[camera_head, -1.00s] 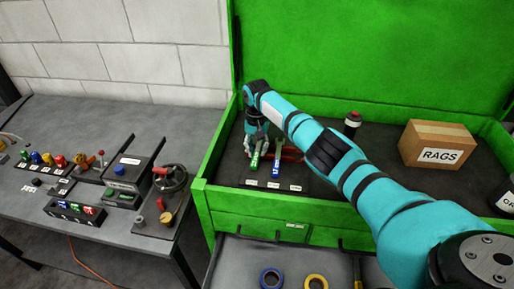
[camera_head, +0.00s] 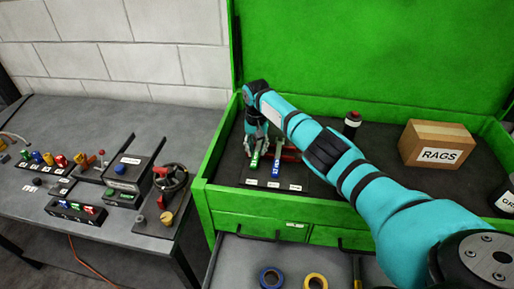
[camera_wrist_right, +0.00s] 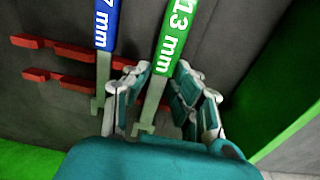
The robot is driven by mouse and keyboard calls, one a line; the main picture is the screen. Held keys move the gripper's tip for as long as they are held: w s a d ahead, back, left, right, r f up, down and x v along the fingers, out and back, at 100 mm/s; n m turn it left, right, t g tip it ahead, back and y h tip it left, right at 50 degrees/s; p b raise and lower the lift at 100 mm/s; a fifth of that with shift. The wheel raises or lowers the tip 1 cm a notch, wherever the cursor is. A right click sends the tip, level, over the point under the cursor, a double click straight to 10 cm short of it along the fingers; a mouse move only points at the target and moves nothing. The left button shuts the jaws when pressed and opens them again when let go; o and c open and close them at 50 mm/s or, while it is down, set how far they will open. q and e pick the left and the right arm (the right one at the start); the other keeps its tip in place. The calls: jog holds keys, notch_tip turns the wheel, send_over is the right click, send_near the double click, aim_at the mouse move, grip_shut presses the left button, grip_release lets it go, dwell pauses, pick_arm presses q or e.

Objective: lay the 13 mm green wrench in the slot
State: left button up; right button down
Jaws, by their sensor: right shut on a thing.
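The green wrench (camera_head: 254,160), marked 13 mm, lies lengthwise at the left of the green chest's dark top tray. It also shows in the right wrist view (camera_wrist_right: 172,42), its grey end running between my fingers. My right gripper (camera_head: 257,143) is shut on this wrench near its far end; its fingers flank the shaft in the right wrist view (camera_wrist_right: 158,100). The blue wrench (camera_head: 276,164), whose label ends in "7 mm", lies just to the right, apart from the gripper. I cannot make out the slot's outline under the green wrench. My left gripper is not in view.
Red bars (camera_wrist_right: 60,80) lie beside the blue wrench. Small white labels (camera_head: 273,184) line the tray's front. The chest's green side wall (camera_head: 213,140) is close on the left. A rags box (camera_head: 438,145) and a dark bottle (camera_head: 351,124) stand farther right.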

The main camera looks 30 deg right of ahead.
jog(key=shift+f+b, duration=0.3)
jog(key=shift+f, duration=0.25)
jog(key=shift+s+f, duration=0.25)
jog(key=shift+f, duration=0.05)
dwell(0.7)
dwell(0.6)
jog(key=shift+r+p, duration=0.15)
jog(key=shift+p, duration=0.3)
jog(key=shift+r, duration=0.2)
jog(key=shift+w, duration=0.1)
jog(key=shift+w+r+p, duration=0.1)
jog(key=shift+r+p, duration=0.15)
jog(key=shift+p, duration=0.05)
jog(key=shift+p, duration=0.4)
jog(key=shift+f, duration=0.25)
dwell(0.7)
